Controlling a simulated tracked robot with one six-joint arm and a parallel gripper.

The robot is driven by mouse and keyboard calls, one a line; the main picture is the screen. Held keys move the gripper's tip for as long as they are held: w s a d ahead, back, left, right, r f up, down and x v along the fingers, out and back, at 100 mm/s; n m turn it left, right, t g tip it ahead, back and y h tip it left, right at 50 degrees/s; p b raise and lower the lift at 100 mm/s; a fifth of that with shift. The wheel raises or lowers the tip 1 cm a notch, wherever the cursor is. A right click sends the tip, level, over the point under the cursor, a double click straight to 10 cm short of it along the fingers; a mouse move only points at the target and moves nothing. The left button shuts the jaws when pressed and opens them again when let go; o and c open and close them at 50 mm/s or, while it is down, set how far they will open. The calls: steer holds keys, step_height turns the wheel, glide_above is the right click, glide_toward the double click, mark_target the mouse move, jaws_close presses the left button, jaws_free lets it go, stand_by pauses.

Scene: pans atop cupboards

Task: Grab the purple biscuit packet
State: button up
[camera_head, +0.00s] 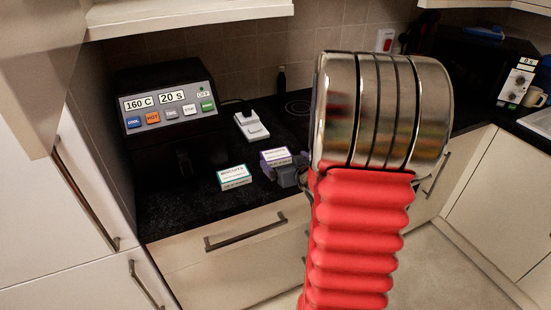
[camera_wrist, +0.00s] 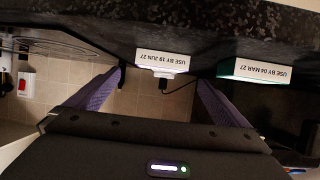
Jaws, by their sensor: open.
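The purple biscuit packet (camera_head: 275,157) lies on the black worktop near its front edge, a small white-topped box with a purple border. In the wrist view, which is upside down, a packet face marked USE BY 19 JUN 27 (camera_wrist: 163,61) shows between the finger ends. My gripper (camera_head: 288,174) is at the packet's front right side in the head view, partly hidden by my arm. In the wrist view my gripper (camera_wrist: 161,80) is open, one finger on each side of the packet. Whether the fingers touch it I cannot tell.
A teal biscuit packet (camera_head: 234,177) lies to the left; it also shows in the wrist view (camera_wrist: 256,71), outside the fingers. A white device (camera_head: 251,125) with a cable stands behind. A black appliance (camera_head: 167,105) with coloured buttons stands at the left. A dark bottle (camera_head: 281,80) stands at the wall.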

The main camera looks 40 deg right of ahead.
mark_target(277, 155)
steer(key=shift+x, duration=1.95)
steer(key=shift+x, duration=2.65)
steer(key=shift+a+f, duration=0.1)
steer(key=c, duration=1.2)
